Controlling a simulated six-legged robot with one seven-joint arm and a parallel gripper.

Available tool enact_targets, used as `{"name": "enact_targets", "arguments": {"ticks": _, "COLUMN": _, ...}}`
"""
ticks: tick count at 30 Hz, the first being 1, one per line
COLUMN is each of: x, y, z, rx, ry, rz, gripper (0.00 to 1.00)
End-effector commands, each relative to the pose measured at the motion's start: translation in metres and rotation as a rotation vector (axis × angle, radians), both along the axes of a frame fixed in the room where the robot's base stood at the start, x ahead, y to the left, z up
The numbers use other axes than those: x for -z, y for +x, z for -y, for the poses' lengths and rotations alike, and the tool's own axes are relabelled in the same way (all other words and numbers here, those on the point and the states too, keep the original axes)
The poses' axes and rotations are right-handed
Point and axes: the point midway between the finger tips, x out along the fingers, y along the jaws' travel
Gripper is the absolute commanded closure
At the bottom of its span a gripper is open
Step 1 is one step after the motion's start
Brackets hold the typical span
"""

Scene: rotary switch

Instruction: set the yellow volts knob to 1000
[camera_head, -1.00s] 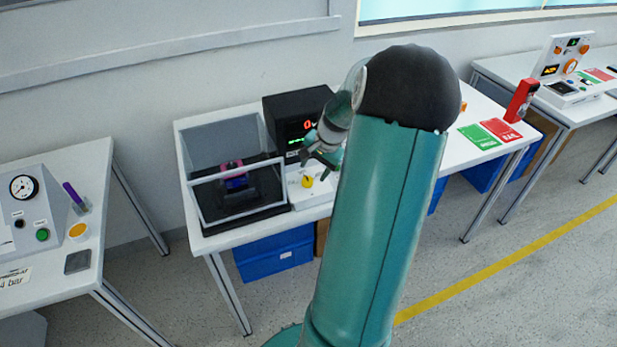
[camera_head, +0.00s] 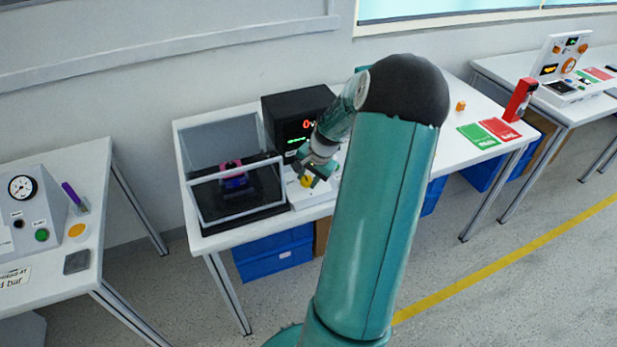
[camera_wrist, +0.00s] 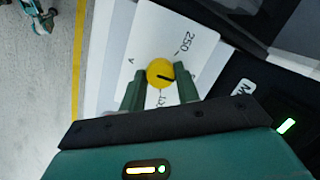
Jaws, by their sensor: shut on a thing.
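The yellow volts knob (camera_head: 306,181) sits on a white panel in front of the black meter box (camera_head: 288,108). In the wrist view the knob (camera_wrist: 158,70) is round with a black pointer line, on a white plate (camera_wrist: 172,32). The plate has "250" on its upper right and a partly hidden mark below the knob. My gripper (camera_wrist: 159,84) has one finger on each side of the knob and is shut on it. It also shows in the head view (camera_head: 314,172), reaching down at the knob. The meter display shows a red 0.
An open-topped dark glass-sided case (camera_head: 235,180) stands left of the panel. An orange cube (camera_head: 460,105), green card (camera_head: 480,137), red card (camera_head: 501,130) and red device (camera_head: 521,100) are farther right. Another bench with a gauge (camera_head: 22,187) stands at the left.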

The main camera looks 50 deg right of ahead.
Motion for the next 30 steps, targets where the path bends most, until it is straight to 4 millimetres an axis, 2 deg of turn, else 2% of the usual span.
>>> {"name": "enact_targets", "arguments": {"ticks": 8, "x": -0.0003, "y": 0.0003, "z": -0.0002, "rx": 0.040, "ry": 0.010, "rz": 0.007, "gripper": 0.91}}
{"name": "enact_targets", "arguments": {"ticks": 14, "x": -0.0007, "y": 0.0002, "z": 0.0000, "rx": 0.138, "ry": 0.036, "rz": 0.024, "gripper": 0.91}}
{"name": "enact_targets", "arguments": {"ticks": 30, "x": -0.0004, "y": -0.0009, "z": -0.0009, "rx": 0.601, "ry": 0.165, "rz": 0.101, "gripper": 0.91}}
